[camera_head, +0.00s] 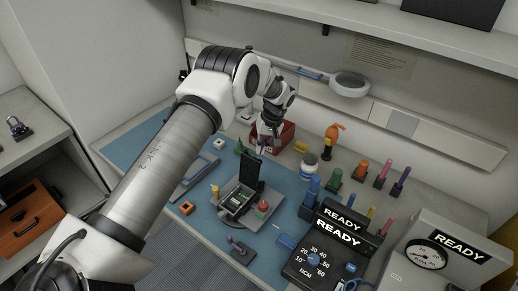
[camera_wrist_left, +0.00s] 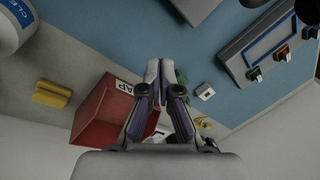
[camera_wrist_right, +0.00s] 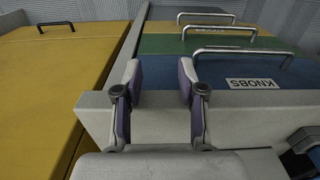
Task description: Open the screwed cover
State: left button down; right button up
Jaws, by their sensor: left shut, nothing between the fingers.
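A small device (camera_head: 238,202) with a green inner face sits in a grey fixture (camera_head: 262,223) on the blue mat. A black panel (camera_head: 252,170) stands upright at its back edge. I cannot tell whether this panel is the screwed cover, and no screws can be made out. My left gripper (camera_head: 263,148) is above the back of the mat, beyond the panel and beside the red bin. In the left wrist view its fingers (camera_wrist_left: 162,66) are shut with nothing between them. My right gripper (camera_wrist_right: 161,72) is open and empty in the right wrist view, above coloured drawers.
A red bin (camera_wrist_left: 97,125) is close to the left gripper. A magnifier lamp (camera_head: 349,84) hangs over the back. Upright coloured tools (camera_head: 360,170) and a dial unit (camera_head: 312,262) stand to the right. A grey tray (camera_head: 197,178) lies left of the fixture.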

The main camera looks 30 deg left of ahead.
pick_arm(q)
jog(key=m+t, duration=0.1)
jog(key=m, duration=0.2)
notch_tip(320, 180, up, 10)
jog(key=m+t+h+p, duration=0.2)
jog(key=m+t+p, duration=0.1)
jog(key=m+t, duration=0.15)
send_over(253, 170)
jog(key=w+a, duration=0.1)
jog(key=w, duration=0.3)
jog(key=shift+s+f+m+g, duration=0.15)
jog(key=shift+f+m+g, duration=0.1)
jog(key=shift+g, duration=0.1)
notch_tip(253, 170, up, 5)
jog(key=t, duration=0.1)
notch_tip(253, 170, down, 9)
jog(key=b, duration=0.3)
jog(key=shift+w, duration=0.45)
jog(key=shift+a+f, duration=0.1)
